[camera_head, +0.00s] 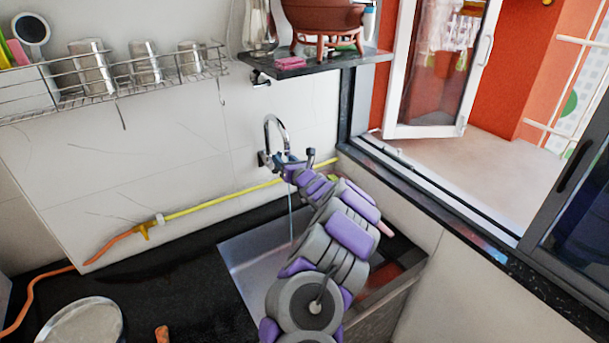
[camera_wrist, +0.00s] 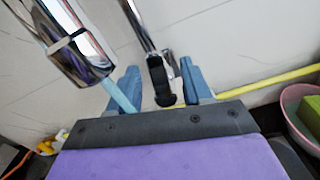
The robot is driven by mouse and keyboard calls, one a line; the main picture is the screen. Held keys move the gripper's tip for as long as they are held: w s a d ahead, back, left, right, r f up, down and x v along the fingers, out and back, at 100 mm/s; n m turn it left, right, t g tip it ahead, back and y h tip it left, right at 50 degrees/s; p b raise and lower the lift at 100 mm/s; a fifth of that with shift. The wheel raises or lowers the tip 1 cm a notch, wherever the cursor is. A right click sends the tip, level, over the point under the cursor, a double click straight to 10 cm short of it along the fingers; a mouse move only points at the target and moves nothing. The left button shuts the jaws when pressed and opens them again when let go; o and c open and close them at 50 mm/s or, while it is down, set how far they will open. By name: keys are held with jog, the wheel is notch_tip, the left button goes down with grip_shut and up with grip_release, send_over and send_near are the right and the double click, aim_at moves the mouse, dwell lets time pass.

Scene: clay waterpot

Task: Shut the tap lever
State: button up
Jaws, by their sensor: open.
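The chrome tap (camera_head: 275,128) is on the tiled wall above the sink, its curved spout arching over. A thin stream of water (camera_head: 291,218) falls from it into the sink (camera_head: 252,265). In the wrist view the chrome spout (camera_wrist: 78,50) is close at upper left, with pale water below it. The tap lever (camera_wrist: 160,82), a chrome rod with a black end, lies between the blue fingers of my gripper (camera_wrist: 162,92). The fingers are apart, with visible gaps beside the lever. In the head view my gripper (camera_head: 288,162) is at the tap, and the lever's contact is unclear.
A yellow hose (camera_head: 220,201) runs along the wall behind the counter. A dark shelf (camera_head: 318,62) with a clay pot (camera_head: 325,15) hangs above the tap. A wire rack (camera_head: 120,85) with metal cups is at left. A pink bowl (camera_wrist: 300,125) is right of my gripper.

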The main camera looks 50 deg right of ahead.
jog(key=p+v, duration=0.1)
jog(key=v, duration=1.1)
jog(key=shift+s+p, duration=0.2)
jog(key=shift+p, duration=0.15)
jog(key=shift+r, duration=0.1)
jog(key=shift+c, duration=0.3)
